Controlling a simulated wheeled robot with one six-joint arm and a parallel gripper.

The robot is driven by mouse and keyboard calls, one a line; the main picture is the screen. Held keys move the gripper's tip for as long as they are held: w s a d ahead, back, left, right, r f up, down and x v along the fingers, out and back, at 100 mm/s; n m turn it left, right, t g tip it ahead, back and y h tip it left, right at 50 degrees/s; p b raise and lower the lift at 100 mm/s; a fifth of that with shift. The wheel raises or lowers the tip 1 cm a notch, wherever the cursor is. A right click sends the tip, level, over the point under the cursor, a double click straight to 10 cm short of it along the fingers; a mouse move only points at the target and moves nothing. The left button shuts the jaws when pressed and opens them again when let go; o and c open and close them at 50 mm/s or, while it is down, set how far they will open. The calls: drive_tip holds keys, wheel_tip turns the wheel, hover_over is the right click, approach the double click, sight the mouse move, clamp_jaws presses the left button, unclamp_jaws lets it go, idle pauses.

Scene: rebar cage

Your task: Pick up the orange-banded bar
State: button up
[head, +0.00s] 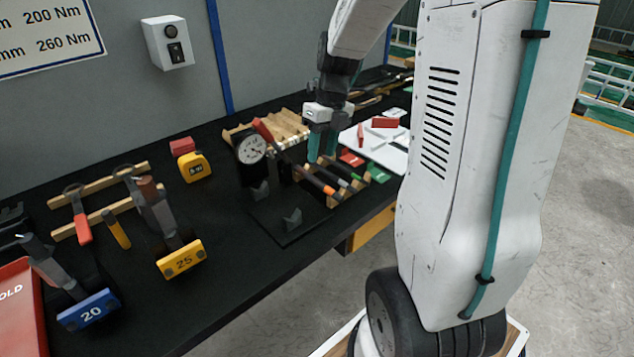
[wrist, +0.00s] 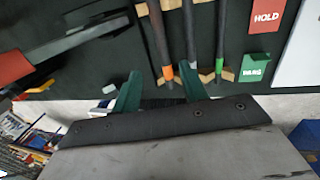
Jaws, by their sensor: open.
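The orange-banded bar (head: 317,181) is dark and lies on a wooden rack (head: 350,191), the nearest of several bars there. In the wrist view the same bar (wrist: 157,40) runs down from the top edge, its orange band near its lower end. My gripper (head: 322,145) has teal fingers and hangs above the rack, pointing down. In the wrist view my gripper (wrist: 160,82) is open, with the orange band between the fingers in the picture. I see nothing held; the height gap to the bar is hard to tell.
A grey-banded bar (wrist: 190,35) and a green-banded bar (wrist: 221,35) lie close beside it on the right. A dial gauge (head: 250,149) stands left of the rack. A white tray (head: 376,146) with red pieces lies behind. A yellow-labelled 25 tool (head: 181,260) lies left.

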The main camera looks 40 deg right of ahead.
sight(319, 180)
drive_tip(key=f, duration=0.5)
drive_tip(key=a+f, duration=0.1)
drive_tip(key=f, duration=0.1)
drive_tip(key=shift+s+f, duration=0.15)
drive_tip(key=shift+f, duration=0.1)
clamp_jaws()
